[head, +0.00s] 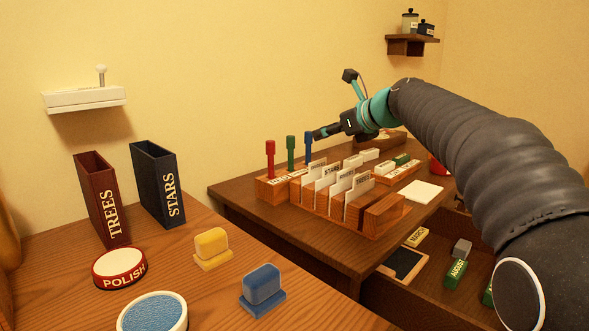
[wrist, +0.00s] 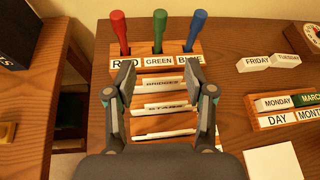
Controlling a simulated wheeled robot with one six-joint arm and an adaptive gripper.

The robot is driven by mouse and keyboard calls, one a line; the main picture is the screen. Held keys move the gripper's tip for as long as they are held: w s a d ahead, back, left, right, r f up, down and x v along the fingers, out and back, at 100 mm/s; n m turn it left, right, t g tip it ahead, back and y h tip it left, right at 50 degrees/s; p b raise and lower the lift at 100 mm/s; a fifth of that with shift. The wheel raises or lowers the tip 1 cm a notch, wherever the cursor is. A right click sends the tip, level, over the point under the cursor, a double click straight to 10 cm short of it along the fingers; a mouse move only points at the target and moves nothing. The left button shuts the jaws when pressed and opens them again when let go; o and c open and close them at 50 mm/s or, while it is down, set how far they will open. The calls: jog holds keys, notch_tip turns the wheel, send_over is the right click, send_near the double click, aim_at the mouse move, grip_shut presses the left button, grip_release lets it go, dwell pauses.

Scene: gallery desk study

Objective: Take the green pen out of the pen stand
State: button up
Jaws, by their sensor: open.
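The green pen (head: 291,152) stands upright in the wooden pen stand (head: 264,189), between the red pen (head: 270,158) and the blue pen (head: 308,146). In the wrist view the green pen (wrist: 159,28) rises behind the GREEN label of the stand (wrist: 179,47). My gripper (head: 318,133) is beside the blue pen's top in the head view. In the wrist view my gripper (wrist: 167,84) is open and empty, its fingers apart over the card rack, short of the stand.
A card rack (head: 385,213) with upright cards stands directly in front of the pen stand. Day and month blocks (wrist: 283,60) lie to the right in the wrist view. In the head view, an open drawer (head: 375,293) is below the desk, and a wall (head: 250,60) is behind.

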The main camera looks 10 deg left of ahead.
jog(key=w+a+m, duration=0.1)
jog(key=w, duration=0.1)
send_near(293, 140)
jog(key=x, duration=0.4)
jog(key=shift+w+a, duration=0.2)
jog(key=shift+w, duration=0.05)
jog(key=shift+y, duration=0.3)
jog(key=shift+f+x, duration=0.15)
jog(key=shift+x, duration=1.15)
jog(key=shift+f+x, duration=0.15)
jog(key=shift+x, duration=1.2)
jog(key=shift+d, duration=0.15)
grip_shut()
